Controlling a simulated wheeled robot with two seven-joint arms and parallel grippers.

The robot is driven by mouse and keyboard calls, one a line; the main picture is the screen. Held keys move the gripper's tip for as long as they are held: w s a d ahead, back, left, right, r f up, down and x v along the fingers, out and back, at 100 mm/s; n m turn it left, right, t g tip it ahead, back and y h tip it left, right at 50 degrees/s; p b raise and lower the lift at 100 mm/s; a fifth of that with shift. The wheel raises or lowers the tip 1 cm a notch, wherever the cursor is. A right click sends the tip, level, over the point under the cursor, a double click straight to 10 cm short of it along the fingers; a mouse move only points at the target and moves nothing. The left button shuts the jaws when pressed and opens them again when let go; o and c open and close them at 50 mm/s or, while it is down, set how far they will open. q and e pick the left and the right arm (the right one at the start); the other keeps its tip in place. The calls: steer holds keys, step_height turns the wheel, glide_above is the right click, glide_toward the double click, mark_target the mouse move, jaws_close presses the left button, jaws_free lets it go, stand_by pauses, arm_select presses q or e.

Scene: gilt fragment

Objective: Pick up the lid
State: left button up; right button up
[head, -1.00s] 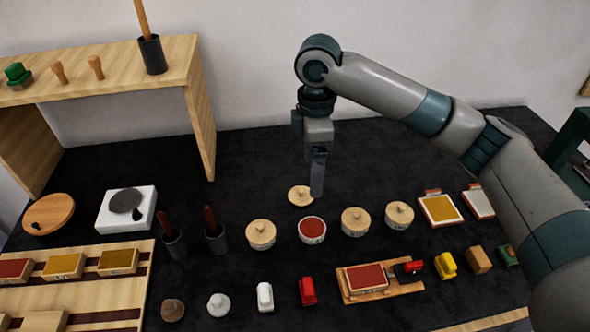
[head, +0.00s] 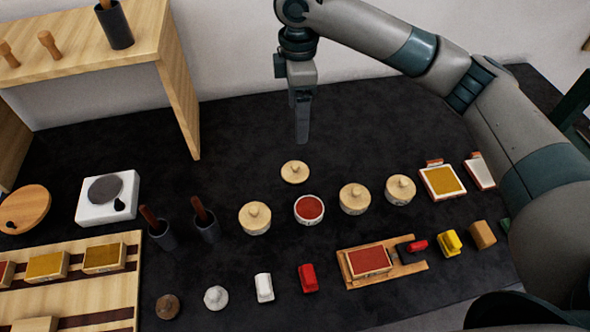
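A round pale wooden lid (head: 294,171) with a small knob lies flat on the dark tabletop, behind an open pot of red paste (head: 309,209). My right gripper (head: 302,138) points down behind the lid in the picture, apart from it, with nothing visible hanging from it. Its fingers are seen edge-on, so I cannot tell whether they are open or shut. My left gripper is not in view.
Lidded pots (head: 255,217) (head: 355,198) (head: 400,189) flank the open pot. Dark cups with sticks (head: 205,224) stand to the left. A wooden shelf (head: 179,90) rises at the left. The dark table (head: 237,150) is clear around the lid's left and back.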

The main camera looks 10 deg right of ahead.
steer(key=p, duration=0.3)
glide_above(296, 165)
steer(key=f, duration=1.1)
steer(key=shift+w+d, duration=0.2)
steer(key=shift+w, duration=0.05)
steer(key=shift+f, duration=0.6)
steer(key=shift+p, duration=0.3)
steer(key=shift+s+a+f, duration=0.1)
steer(key=shift+f, duration=0.2)
steer(key=f+p, duration=0.1)
steer(key=f, duration=0.1)
steer(key=f+p, duration=0.1)
steer(key=f, duration=0.1)
steer(key=shift+s+a, duration=0.15)
steer(key=shift+s, duration=0.05)
steer(key=shift+f, duration=0.3)
steer(key=shift+c, duration=0.4)
steer(key=c, duration=1)
